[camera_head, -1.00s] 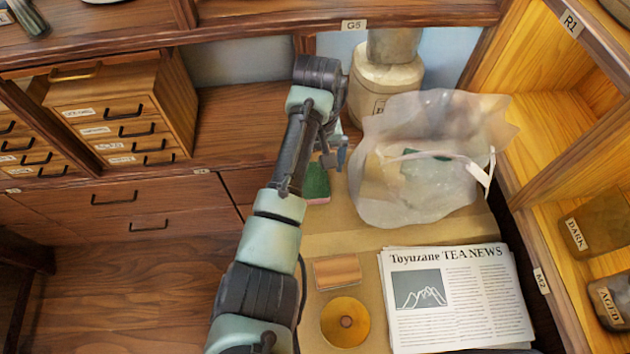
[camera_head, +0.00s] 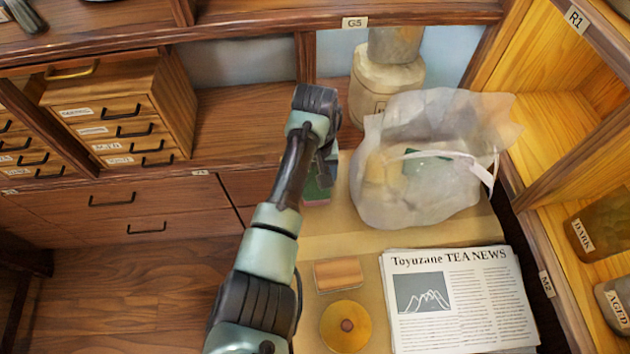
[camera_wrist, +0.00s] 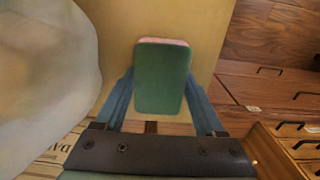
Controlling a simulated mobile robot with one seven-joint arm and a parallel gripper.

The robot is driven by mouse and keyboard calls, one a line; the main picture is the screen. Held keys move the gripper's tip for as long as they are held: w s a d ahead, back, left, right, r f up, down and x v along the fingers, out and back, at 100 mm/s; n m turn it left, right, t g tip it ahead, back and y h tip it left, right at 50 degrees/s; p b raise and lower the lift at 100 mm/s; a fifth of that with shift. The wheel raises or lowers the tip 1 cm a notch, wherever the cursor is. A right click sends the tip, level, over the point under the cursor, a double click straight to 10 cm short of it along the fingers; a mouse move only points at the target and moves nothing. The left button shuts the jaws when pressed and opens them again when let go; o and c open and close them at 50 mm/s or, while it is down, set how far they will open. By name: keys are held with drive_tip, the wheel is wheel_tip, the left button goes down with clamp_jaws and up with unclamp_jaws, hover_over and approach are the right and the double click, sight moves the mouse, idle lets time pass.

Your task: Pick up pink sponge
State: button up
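The pink sponge (camera_wrist: 163,85) has a green top and a pink layer that shows along its far edge in the wrist view. In the head view the sponge (camera_head: 316,192) lies on the tan work surface left of the bag, partly hidden by my arm. My gripper (camera_wrist: 161,76) is over the sponge, with one blue finger along each long side. The fingers are spread, with the sponge between their tips. Whether they touch its sides is hard to tell. The fingertips are hidden in the head view.
A translucent bag (camera_head: 385,205) stands close right of the sponge, with a pale jar (camera_head: 385,80) behind. Nearer are a small wooden block (camera_head: 338,274), a round yellow disc (camera_head: 345,327) and a newspaper (camera_head: 455,310). Drawers (camera_head: 125,130) stand at left, shelves at right.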

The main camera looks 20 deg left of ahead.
drive_tip(key=c, duration=0.7)
wheel_tip(320, 180, up, 10)
drive_tip(key=shift+r+p, duration=0.1)
drive_tip(key=shift+p, duration=1.05)
